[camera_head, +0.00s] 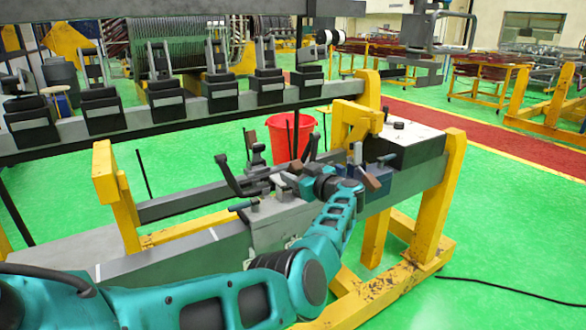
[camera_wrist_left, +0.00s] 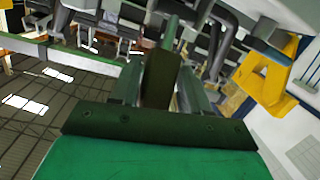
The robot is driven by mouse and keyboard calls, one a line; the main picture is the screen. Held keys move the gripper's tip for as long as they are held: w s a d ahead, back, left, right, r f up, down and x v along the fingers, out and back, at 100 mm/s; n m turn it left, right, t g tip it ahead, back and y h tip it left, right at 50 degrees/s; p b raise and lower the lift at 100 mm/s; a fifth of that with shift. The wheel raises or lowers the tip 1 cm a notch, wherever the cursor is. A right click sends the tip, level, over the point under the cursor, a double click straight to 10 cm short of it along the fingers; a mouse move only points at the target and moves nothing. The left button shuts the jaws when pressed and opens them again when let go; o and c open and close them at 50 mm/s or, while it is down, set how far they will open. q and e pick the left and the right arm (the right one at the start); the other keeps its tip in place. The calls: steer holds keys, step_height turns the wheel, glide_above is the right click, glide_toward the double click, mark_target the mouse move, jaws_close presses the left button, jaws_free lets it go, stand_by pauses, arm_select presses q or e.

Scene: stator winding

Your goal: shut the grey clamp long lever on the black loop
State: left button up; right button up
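My left arm comes in from the lower left in the head view, and its left gripper (camera_head: 360,165) is at the near side of the bench, by the right end of the grey clamp parts. A light grey clamp block (camera_head: 280,224) sits on the bench, left of the gripper. A long dark lever (camera_head: 232,180) stands tilted up at the block's left, apart from the gripper. In the left wrist view the fingers of the left gripper (camera_wrist_left: 160,75) point up the picture, with a dark piece between them. Whether they grip it is unclear. I cannot make out the black loop. My right gripper is not in view.
A dark box with a white top (camera_head: 402,146) and a yellow bracket (camera_head: 357,124) stand just right of the gripper. A red bucket (camera_head: 290,135) is behind the bench. A grey rail (camera_head: 150,122) with several black clamps runs behind.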

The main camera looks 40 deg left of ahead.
arm_select(q)
steer(key=p+v, duration=0.3)
steer(key=v, duration=0.2)
steer(key=shift+a+r, duration=0.1)
steer(key=shift+r, duration=0.1)
steer(key=f+v, duration=0.1)
steer(key=v, duration=0.5)
steer(key=shift+d+r, duration=0.35)
steer(key=shift+r, duration=0.1)
